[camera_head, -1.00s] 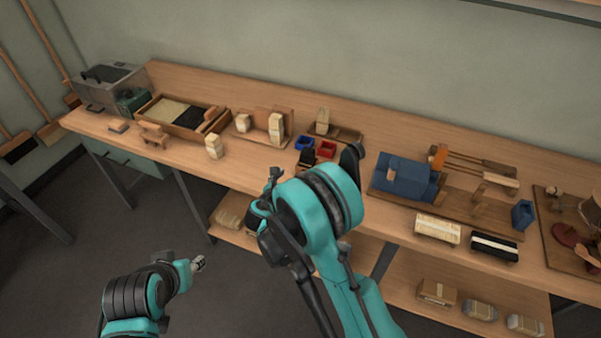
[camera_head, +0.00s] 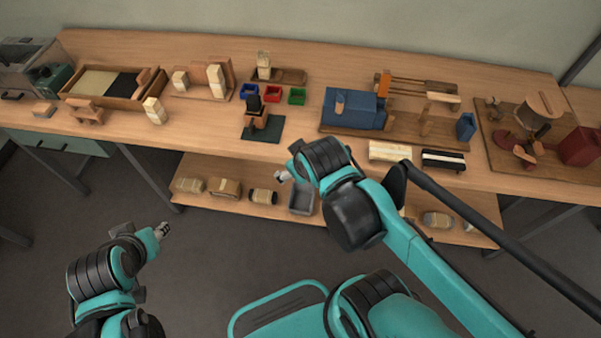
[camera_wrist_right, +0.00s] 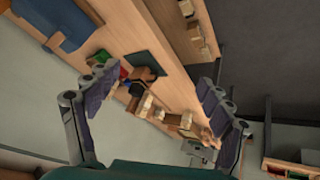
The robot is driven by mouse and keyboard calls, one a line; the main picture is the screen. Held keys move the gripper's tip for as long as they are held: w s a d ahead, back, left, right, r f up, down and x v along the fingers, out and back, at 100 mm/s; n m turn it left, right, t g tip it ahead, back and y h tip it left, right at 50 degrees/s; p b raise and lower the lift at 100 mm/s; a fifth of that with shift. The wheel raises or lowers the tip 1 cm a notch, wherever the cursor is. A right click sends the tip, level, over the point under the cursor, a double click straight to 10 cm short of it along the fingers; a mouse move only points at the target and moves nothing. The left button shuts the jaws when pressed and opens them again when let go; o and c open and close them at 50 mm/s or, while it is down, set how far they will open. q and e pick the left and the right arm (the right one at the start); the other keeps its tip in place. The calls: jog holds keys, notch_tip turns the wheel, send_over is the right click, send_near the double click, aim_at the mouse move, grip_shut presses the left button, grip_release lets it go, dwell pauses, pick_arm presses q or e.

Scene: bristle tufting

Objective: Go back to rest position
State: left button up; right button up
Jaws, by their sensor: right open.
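My right gripper (camera_head: 284,177) is in front of the bench's front edge in the head view, clear of the bench top. In the right wrist view my right gripper (camera_wrist_right: 153,105) has its fingers spread wide with nothing held between them. The bench shows tilted beyond the fingers. My left gripper (camera_head: 162,230) is at the lower left over the floor, away from the bench. It is small there, and its finger opening cannot be made out.
The workbench (camera_head: 330,160) carries a blue block fixture (camera_head: 350,108), small coloured bins (camera_head: 272,92), a dark figure on a green mat (camera_head: 262,133), a bristle tray (camera_head: 110,88) and brush blocks (camera_head: 155,110). A lower shelf (camera_head: 235,204) holds bundles. The floor (camera_head: 215,270) between my arms is clear.

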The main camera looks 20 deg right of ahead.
jog(key=s+m, duration=0.2)
jog(key=s+a+m, duration=0.1)
jog(key=shift+s+f+y, duration=0.15)
jog(key=shift+f+y, duration=0.1)
jog(key=shift+y, duration=0.15)
